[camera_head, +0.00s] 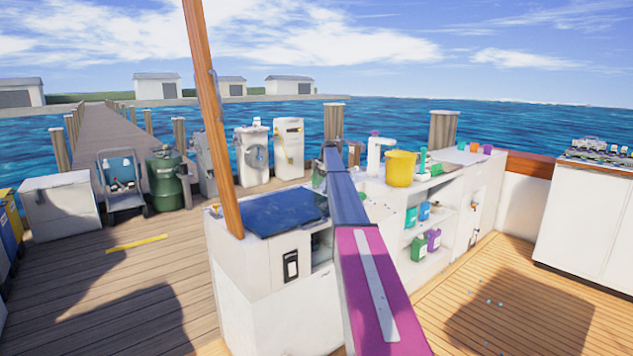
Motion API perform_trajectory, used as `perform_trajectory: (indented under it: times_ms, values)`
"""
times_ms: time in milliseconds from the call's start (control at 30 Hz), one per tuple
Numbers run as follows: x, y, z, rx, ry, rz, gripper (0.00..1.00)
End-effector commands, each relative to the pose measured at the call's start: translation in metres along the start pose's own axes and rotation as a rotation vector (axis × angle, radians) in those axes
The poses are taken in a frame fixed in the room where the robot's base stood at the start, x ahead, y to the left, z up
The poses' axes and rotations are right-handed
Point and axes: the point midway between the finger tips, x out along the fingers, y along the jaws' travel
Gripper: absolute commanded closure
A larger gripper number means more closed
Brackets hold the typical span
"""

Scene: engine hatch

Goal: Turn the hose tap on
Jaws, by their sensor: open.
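I cannot make out the hose tap for certain. A white dock unit (246,143) with a round grey and blue fitting on its front stands on the dock, left of my arm. A taller white pedestal (290,140) with small yellowish fittings stands just right of it. A small fitting (473,205) shows on the right end of the white cabinet, too small to identify. My magenta and grey arm reaches forward from the bottom middle over the blue-topped counter. My gripper is not distinguishable; the far end of the arm hides it.
A brown post (211,115) rises at the corner of the blue-topped counter (285,212). A yellow bucket (400,168) and white faucet (378,150) stand on the white cabinet (440,270), with bottles on its shelves. The wooden deck (500,330) at the lower right is mostly clear.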

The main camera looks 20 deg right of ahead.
Motion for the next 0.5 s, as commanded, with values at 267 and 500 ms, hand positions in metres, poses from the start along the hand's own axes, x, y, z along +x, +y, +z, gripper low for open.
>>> perform_trajectory:
  times_ms: [267, 500]
  values:
    - [-0.036, 0.001, 0.000, 0.000, 0.000, 0.001, 0.26]
    - [-0.082, 0.001, 0.001, 0.000, 0.000, 0.001, 0.26]
